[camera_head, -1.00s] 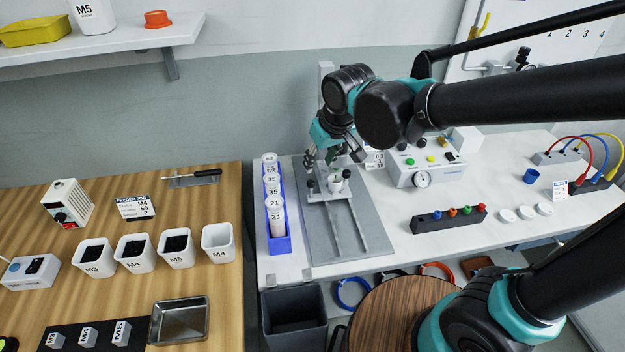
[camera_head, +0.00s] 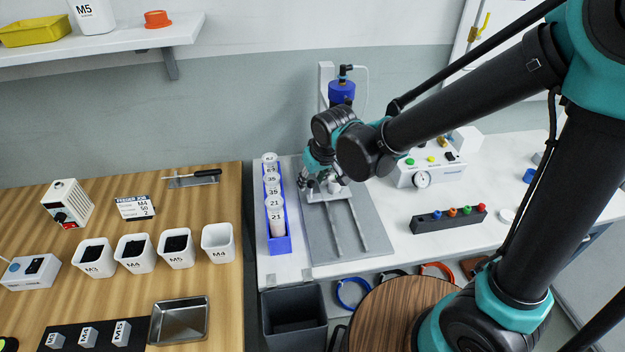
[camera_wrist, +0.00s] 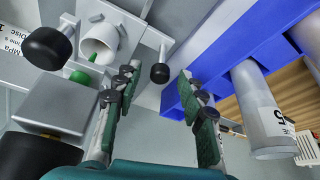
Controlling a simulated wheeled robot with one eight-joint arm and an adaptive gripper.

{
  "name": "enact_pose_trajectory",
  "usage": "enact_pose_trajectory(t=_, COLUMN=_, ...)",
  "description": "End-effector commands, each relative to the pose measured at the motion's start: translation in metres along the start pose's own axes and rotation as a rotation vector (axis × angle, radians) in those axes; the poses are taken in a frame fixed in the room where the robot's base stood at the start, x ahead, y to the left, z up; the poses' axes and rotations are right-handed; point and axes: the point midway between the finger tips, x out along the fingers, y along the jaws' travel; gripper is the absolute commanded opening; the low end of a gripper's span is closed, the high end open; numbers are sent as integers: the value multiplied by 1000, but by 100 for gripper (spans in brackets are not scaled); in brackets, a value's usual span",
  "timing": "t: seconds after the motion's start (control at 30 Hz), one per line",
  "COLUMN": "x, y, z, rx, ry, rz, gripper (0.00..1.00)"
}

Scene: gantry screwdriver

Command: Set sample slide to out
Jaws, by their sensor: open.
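The sample slide (camera_head: 318,195) is a grey plate at the back end of two rails on a grey base (camera_head: 365,222). In the wrist view the slide (camera_wrist: 122,22) carries a white cup (camera_wrist: 98,42) between two black knobs. My gripper (camera_head: 307,182) is low at the slide's left side. In the wrist view my gripper (camera_wrist: 158,74) is open, with the right-hand black knob (camera_wrist: 160,73) appearing between its fingertips. The other black knob (camera_wrist: 47,48) lies to the left. I cannot tell whether the fingers touch the knob. My arm hides part of the slide in the head view.
A blue rack (camera_head: 282,243) of white tubes stands close left of the base; it is near my right finger in the wrist view (camera_wrist: 240,45). A column with a blue cylinder (camera_head: 341,92) rises behind. A control box (camera_head: 428,172) stands right. The rails' front part is clear.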

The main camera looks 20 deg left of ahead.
Motion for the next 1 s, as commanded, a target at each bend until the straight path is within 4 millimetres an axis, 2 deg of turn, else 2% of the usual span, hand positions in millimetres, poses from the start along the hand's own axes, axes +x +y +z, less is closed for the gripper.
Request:
enact_pose_trajectory(t=0.17, x=0, y=0, z=0, rx=0, ry=0, rz=0, gripper=40)
enact_pose_trajectory(t=0.5, x=0, y=0, z=0, rx=0, ry=0, rz=0, gripper=0)
enact_pose_trajectory(t=0.87, x=0, y=0, z=0, rx=0, ry=0, rz=0, gripper=0)
enact_pose_trajectory(t=1.0, x=-3, y=-3, z=8, rx=-1, ry=0, rz=0, gripper=0)
